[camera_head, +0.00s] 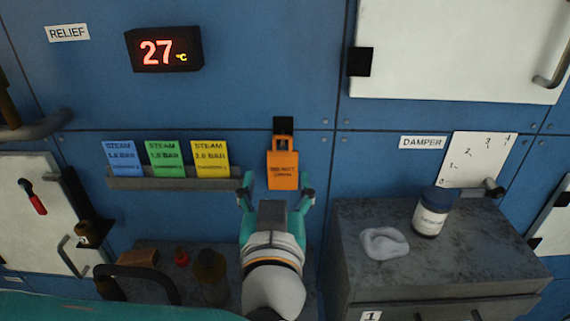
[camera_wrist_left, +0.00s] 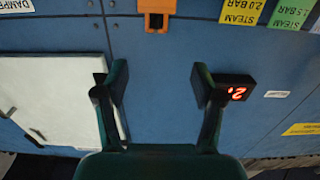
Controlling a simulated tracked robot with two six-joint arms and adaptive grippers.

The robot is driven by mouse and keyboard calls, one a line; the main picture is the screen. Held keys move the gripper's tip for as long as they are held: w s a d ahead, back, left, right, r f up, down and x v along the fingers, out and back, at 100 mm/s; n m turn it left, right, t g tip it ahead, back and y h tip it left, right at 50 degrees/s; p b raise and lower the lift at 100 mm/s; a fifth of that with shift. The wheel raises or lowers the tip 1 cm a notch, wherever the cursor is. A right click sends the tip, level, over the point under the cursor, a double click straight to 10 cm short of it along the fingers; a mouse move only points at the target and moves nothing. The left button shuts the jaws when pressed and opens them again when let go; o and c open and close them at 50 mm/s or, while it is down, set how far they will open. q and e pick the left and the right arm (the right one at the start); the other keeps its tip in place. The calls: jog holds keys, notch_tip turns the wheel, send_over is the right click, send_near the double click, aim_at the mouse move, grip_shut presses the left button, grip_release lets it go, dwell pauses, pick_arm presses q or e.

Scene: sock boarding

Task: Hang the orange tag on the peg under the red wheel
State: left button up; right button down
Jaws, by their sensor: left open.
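The orange tag (camera_head: 283,172) hangs upright against the blue wall from a small black mount (camera_head: 283,125), with dark print on its face. Its loop is at the top. My left gripper (camera_head: 277,192) is open and empty, with its fingers near the tag's lower end in the head view. The left wrist view shows the open fingers (camera_wrist_left: 160,85) with nothing between them, and the orange tag (camera_wrist_left: 156,12) cut off at the top edge. I cannot see a red wheel or a peg under one. My right gripper is not in view.
A rack (camera_head: 170,183) of blue, green and yellow cards is left of the tag. A grey cabinet (camera_head: 455,270) at the right bears a blue-lidded jar (camera_head: 432,211) and a pale lump (camera_head: 384,243). Bottles stand at the lower left. The wall above the tag is clear.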

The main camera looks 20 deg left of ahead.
pick_arm(q)
send_near(282, 139)
jog(key=x, duration=0.5)
jog(key=shift+s+a+p, duration=0.1)
jog(key=shift+a+p, duration=0.1)
jog(key=shift+p, duration=0.15)
jog(key=shift+d+p+x, duration=0.1)
jog(key=shift+p+x, duration=0.2)
jog(key=shift+x, duration=1)
jog(key=shift+d+p+x, duration=0.15)
jog(key=shift+p+x, duration=0.15)
jog(key=shift+x, duration=1.05)
jog(key=shift+f, duration=0.15)
jog(key=c, duration=1.1)
jog(key=shift+c, duration=0.2)
